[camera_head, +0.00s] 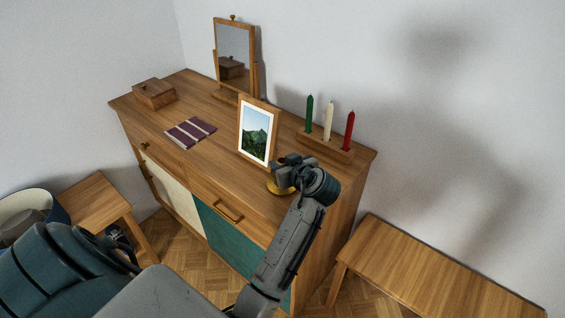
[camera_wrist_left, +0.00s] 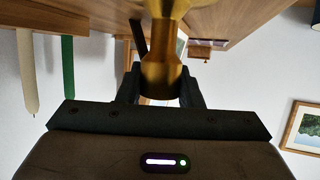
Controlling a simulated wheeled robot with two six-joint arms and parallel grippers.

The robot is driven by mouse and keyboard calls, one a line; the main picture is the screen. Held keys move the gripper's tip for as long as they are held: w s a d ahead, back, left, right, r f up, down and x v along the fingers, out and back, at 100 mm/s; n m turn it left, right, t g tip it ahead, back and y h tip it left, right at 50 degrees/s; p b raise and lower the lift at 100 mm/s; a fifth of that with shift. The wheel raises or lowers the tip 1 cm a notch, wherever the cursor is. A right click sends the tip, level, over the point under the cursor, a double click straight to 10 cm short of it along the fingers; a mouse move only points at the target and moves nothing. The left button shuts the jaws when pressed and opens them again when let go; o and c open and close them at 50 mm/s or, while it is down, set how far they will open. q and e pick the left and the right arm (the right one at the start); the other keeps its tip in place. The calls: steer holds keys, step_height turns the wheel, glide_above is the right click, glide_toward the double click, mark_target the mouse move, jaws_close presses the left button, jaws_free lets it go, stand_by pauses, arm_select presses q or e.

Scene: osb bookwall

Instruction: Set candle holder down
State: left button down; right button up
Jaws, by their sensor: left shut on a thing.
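The brass candle holder (camera_head: 274,187) is at the front right of the wooden dresser top (camera_head: 215,150). Its round gold foot shows below my left gripper (camera_head: 283,169), which hides the upper part. In the left wrist view the brass stem (camera_wrist_left: 160,72) stands between the fingers of my left gripper (camera_wrist_left: 160,92), which is shut on it. The picture there is upside down, with the dresser top (camera_wrist_left: 235,15) above. The foot is at or very near the dresser top; I cannot tell whether it touches. My right gripper is not in view.
A picture frame (camera_head: 257,130) stands just behind the gripper. A wooden block (camera_head: 327,148) with green, white and red candles stands to its right. A bench (camera_head: 430,270) is at right.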

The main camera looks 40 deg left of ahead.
arm_select(q)
steer(key=shift+f, duration=0.2)
steer(key=c, duration=1.4)
jaws_free()
steer(key=shift+f, duration=0.1)
steer(key=o, duration=0.4)
